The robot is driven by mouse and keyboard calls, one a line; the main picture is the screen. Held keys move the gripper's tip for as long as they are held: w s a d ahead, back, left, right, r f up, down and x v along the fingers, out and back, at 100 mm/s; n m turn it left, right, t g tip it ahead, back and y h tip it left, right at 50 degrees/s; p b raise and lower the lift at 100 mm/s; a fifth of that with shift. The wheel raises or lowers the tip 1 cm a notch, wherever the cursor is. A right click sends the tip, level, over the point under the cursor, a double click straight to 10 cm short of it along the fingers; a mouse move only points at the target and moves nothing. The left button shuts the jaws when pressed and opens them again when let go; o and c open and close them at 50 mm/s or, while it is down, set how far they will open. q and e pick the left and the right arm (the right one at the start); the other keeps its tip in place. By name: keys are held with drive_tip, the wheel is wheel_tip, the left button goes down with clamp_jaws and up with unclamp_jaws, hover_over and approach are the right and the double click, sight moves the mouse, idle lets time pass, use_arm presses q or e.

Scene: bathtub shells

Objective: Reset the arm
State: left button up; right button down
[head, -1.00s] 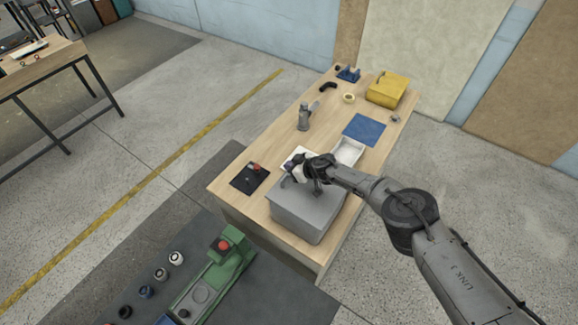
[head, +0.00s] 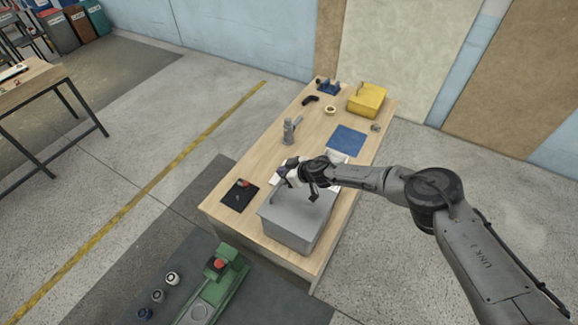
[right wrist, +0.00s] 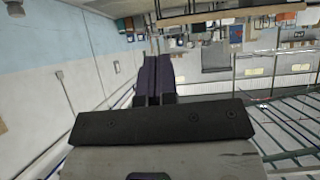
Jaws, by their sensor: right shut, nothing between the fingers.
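My right arm reaches in from the right of the head view. Its right gripper (head: 280,172) is above the grey box (head: 296,222) on the wooden table. In the right wrist view the two dark fingers (right wrist: 153,80) stand side by side, pressed together with nothing between them. They point toward the far room, with no object close in front. The arm hides most of the white tray behind it. My left gripper does not show.
On the wooden table (head: 318,128) stand a grey tap-like part (head: 290,133), a blue mat (head: 348,140), a yellow case (head: 367,99) and a black plate (head: 239,195). A green fixture (head: 218,278) is at front left. The floor right of the table is clear.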

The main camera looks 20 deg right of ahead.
drive_tip(key=d+r+n+t+h, duration=0.3)
drive_tip(key=d+r+n+h, duration=0.1)
drive_tip(key=d+n+h, duration=0.15)
drive_tip(key=s+a+r+n+t+h, duration=0.1)
drive_tip(key=s+a+r+n+t, duration=0.2)
drive_tip(key=a+r, duration=1.05)
drive_tip(key=s+a+r+m, duration=0.2)
drive_tip(key=s+r, duration=0.4)
drive_tip(key=s+a+r+m, duration=0.2)
drive_tip(key=s+a+r, duration=0.1)
drive_tip(key=s+r, duration=0.35)
drive_tip(key=s+d+f+m+g, duration=0.4)
drive_tip(key=s+d+f+m, duration=0.5)
drive_tip(key=s+d+f, duration=0.65)
drive_tip(key=s+d+f+m+g, duration=0.2)
drive_tip(key=s+f+g, duration=0.4)
drive_tip(key=s+f, duration=1)
drive_tip(key=s, duration=0.2)
drive_tip(key=shift+s+d+g+h, duration=0.2)
drive_tip(key=shift+s+g+h, duration=0.1)
drive_tip(key=shift+g+h, duration=0.1)
